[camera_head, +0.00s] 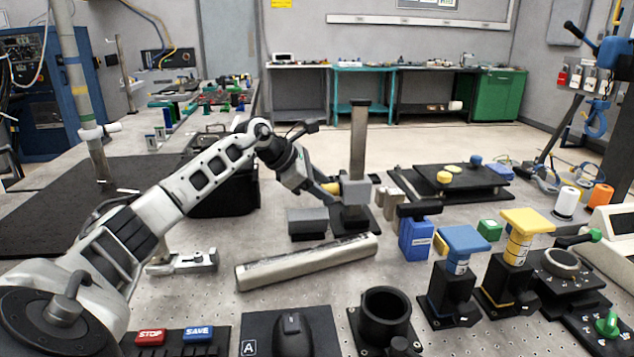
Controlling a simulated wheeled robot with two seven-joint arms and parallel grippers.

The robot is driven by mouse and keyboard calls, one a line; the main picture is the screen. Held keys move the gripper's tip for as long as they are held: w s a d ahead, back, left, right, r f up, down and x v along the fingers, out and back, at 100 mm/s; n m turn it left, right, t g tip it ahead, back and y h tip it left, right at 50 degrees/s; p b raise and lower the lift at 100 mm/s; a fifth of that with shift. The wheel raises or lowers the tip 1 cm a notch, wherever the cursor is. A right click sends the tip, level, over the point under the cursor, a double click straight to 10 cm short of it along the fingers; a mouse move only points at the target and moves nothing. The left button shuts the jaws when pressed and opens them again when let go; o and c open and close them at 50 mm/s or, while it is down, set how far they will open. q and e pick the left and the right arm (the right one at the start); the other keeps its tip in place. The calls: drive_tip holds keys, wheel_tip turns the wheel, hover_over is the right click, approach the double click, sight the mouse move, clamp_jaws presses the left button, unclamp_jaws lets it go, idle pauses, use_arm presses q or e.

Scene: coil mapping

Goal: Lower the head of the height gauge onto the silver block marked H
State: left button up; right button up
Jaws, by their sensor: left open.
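The height gauge has a tall upright post (358,130) rising from a dark base, with a grey head (356,190) low on the post. A grey block (308,216) sits just left of the base; I cannot read any H on it, so I cannot confirm it is the marked one. My left arm comes in from the left, and my left gripper (332,187) is at the left side of the head, close to it. It is open; whether a finger touches the head cannot be told. My right gripper is not in view.
A long grey bar (308,262) lies in front of the gauge. Blue and yellow capped stands (458,270) and a blue block (416,239) stand to the right. A black cup (387,312) and red and blue buttons (198,334) are at the front.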

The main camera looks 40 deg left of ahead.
use_arm(q)
drive_tip(key=b+v, duration=0.3)
drive_tip(key=v, duration=1.3)
drive_tip(key=shift+b, duration=0.4)
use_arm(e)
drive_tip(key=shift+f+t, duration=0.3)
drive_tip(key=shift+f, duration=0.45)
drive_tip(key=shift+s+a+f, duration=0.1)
